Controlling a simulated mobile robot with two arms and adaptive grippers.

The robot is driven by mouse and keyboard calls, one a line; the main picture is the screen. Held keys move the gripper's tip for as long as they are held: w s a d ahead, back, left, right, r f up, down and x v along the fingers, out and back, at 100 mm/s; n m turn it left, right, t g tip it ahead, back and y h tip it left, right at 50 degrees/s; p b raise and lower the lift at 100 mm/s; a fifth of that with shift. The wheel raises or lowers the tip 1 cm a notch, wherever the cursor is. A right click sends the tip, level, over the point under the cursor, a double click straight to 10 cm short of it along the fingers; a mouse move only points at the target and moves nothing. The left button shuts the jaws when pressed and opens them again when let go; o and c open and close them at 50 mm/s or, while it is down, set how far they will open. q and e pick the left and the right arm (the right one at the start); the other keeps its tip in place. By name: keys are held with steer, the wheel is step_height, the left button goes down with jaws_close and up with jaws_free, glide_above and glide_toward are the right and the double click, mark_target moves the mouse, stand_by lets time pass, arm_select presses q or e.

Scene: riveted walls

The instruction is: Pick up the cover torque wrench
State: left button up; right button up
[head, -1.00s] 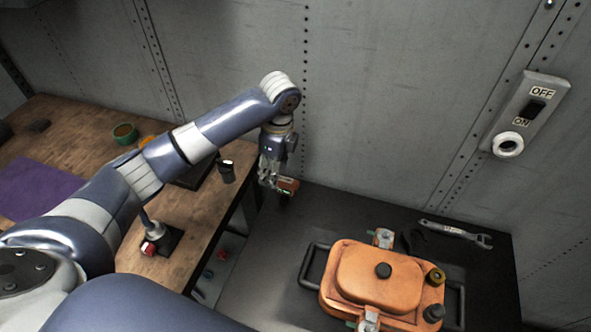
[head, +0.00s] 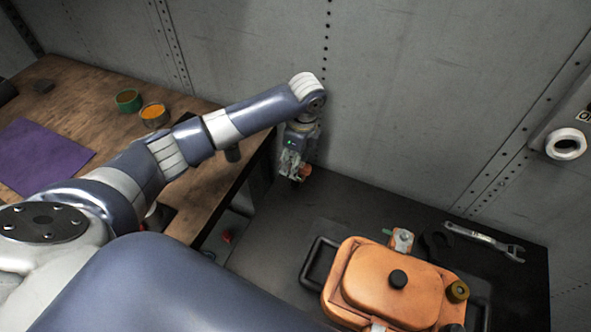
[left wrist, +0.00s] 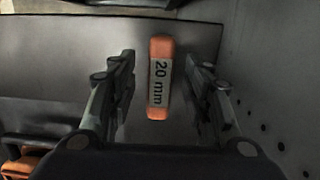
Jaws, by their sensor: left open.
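My left gripper (head: 293,172) is open over the far left part of the dark bench, near the wall. In the left wrist view, an orange piece with a white "20 mm" label (left wrist: 159,80) lies between the two fingers, with a gap on each side. I cannot tell whether this is the cover torque wrench. A silver wrench (head: 485,240) lies at the bench's right back, away from the gripper. My right gripper is not in view.
An orange box-like unit with a lid (head: 372,285) and black side handles stands on the bench. A wooden table (head: 95,135) with cans and a purple mat (head: 40,158) is at left. The riveted wall (head: 400,100) rises close behind the gripper.

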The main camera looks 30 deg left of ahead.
arm_select(q)
steer(key=shift+a+f+p, duration=0.2)
steer(key=shift+f+p, duration=0.2)
steer(key=shift+f, duration=2.7)
steer(key=shift+r, duration=0.1)
jaws_close()
